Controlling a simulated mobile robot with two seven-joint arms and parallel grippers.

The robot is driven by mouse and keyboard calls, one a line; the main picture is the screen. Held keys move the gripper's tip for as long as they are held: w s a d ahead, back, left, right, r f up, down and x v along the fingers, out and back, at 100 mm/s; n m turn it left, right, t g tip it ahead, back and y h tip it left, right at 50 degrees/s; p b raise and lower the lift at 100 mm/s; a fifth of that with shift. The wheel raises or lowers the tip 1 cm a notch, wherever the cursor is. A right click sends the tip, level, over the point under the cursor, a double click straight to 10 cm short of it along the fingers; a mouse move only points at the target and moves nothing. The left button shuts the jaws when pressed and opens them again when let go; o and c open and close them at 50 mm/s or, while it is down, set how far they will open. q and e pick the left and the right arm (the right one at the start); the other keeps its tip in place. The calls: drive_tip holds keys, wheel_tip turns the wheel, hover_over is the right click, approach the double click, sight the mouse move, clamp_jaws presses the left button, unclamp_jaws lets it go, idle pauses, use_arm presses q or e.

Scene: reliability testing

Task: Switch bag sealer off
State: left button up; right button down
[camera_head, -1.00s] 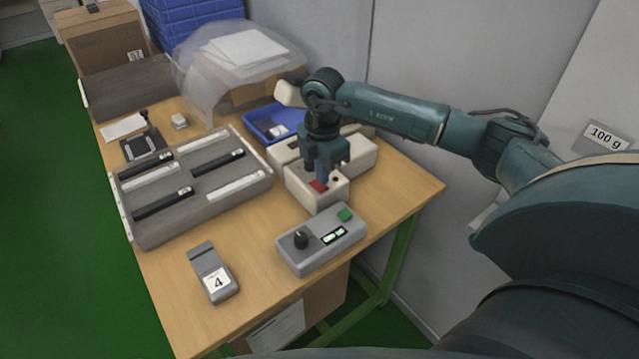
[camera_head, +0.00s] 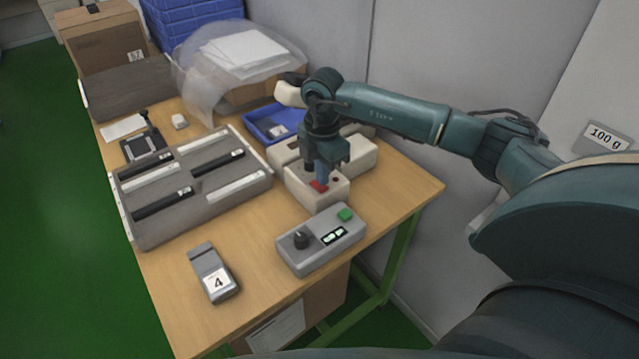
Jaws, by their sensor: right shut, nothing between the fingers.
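The bag sealer (camera_head: 362,158) is a cream-white machine at the back right of the wooden table. The gripper hides part of the switch and of the sealer's middle. My left gripper is not in view.
A grey control box (camera_head: 321,240) with a black knob and green button stands in front of the sealer. A grey device marked 4 (camera_head: 214,272), a slotted grey tray (camera_head: 150,232) and a blue bin (camera_head: 262,119) are nearby. Bare table lies at the front right.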

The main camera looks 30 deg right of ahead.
drive_tip(key=shift+f+b, duration=0.6)
drive_tip(key=shift+f, duration=0.4)
idle(0.8)
drive_tip(key=shift+r, duration=0.15)
wheel_tip(320, 180, up, 7)
drive_tip(key=p, duration=0.5)
drive_tip(key=shift+p, duration=0.35)
